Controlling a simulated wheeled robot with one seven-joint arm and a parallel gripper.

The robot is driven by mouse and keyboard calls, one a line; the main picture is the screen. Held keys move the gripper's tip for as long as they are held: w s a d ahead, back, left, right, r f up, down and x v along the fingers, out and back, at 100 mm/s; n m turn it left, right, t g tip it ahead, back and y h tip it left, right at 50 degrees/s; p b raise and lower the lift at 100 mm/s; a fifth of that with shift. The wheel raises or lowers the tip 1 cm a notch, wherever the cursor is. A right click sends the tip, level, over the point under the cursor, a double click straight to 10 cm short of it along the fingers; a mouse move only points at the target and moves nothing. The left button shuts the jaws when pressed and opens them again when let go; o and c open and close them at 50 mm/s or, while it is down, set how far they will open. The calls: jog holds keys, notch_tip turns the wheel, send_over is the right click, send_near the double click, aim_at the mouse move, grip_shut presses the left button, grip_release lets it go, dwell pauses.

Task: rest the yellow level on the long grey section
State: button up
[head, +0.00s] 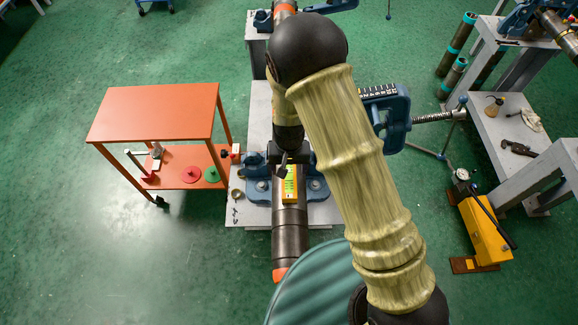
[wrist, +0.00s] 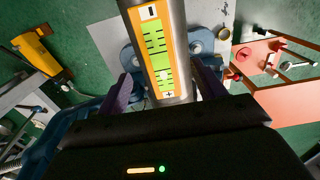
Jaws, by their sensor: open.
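The yellow level (head: 290,186) has a bright green face and lies lengthwise along the top of the long grey pipe section (head: 291,238). In the wrist view the level (wrist: 157,45) runs in line with the grey pipe, which shows on both sides of it. My gripper (wrist: 164,80) is open, with its dark fingers apart on either side of the level and pipe. I see no finger closed on the level. In the head view my gripper is at the level's far end, and my arm hides part of the area.
A blue vise (head: 254,186) on a grey bench (head: 260,105) bears the pipe. An orange table (head: 155,112) stands left, with discs on its lower shelf. Another grey bench (head: 500,140) and a yellow pump (head: 484,232) stand right. Green floor is open at lower left.

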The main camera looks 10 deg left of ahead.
dwell(0.8)
jog(key=s+d+r+m+t+b, duration=0.1)
jog(key=d+r, duration=0.3)
jog(key=d, duration=0.4)
jog(key=s+d+r+b, duration=0.3)
jog(key=d+r+b, duration=0.1)
jog(key=d, duration=0.5)
jog(key=s+d+r+m+t+b, duration=0.1)
jog(key=s+d+r+b, duration=0.1)
jog(key=d+r, duration=0.4)
jog(key=s+d, duration=0.1)
jog(key=d, duration=0.1)
jog(key=shift+d+r+m+t, duration=0.15)
jog(key=shift+d+m+t, duration=0.15)
jog(key=shift+c, duration=0.2)
